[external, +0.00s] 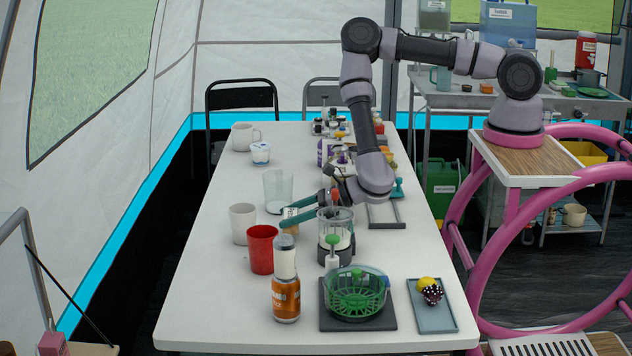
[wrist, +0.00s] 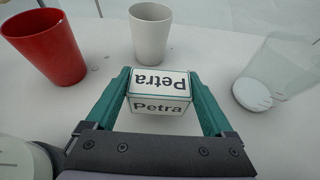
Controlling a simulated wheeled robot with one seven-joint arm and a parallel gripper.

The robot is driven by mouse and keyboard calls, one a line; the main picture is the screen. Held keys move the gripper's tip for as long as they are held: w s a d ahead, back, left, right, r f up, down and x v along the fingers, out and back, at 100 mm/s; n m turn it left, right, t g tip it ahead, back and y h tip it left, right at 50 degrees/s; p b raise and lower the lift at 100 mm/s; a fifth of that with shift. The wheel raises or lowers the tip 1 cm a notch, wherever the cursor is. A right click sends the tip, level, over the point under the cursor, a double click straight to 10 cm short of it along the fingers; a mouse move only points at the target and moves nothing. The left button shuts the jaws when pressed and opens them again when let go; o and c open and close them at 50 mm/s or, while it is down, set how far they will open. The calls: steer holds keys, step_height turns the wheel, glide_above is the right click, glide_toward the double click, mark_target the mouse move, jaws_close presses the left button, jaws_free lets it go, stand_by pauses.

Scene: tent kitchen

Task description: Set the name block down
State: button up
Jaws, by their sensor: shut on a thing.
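The name block (wrist: 158,88) is a small white box with "Petra" printed on two faces. It sits between the two green fingers of my gripper (wrist: 160,92) in the wrist view, and the fingers are shut on it. In the external view my gripper (external: 283,217) reaches left from the arm over the white table. The block (external: 290,213) shows there only as a small tan patch, partly hidden by the fingers. I cannot tell whether the block touches the table top.
A red cup (external: 262,249), a white cup (external: 243,223) and a clear glass (external: 278,187) stand close around the block. A blender-like jar (external: 336,232) stands to its right.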

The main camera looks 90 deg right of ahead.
steer(key=shift+f, duration=1.15)
steer(key=shift+f, duration=0.15)
steer(key=o, duration=1.1)
steer(key=shift+s+r, duration=0.3)
steer(key=v, duration=1.1)
steer(key=shift+s+r, duration=0.1)
steer(key=shift+s, duration=0.1)
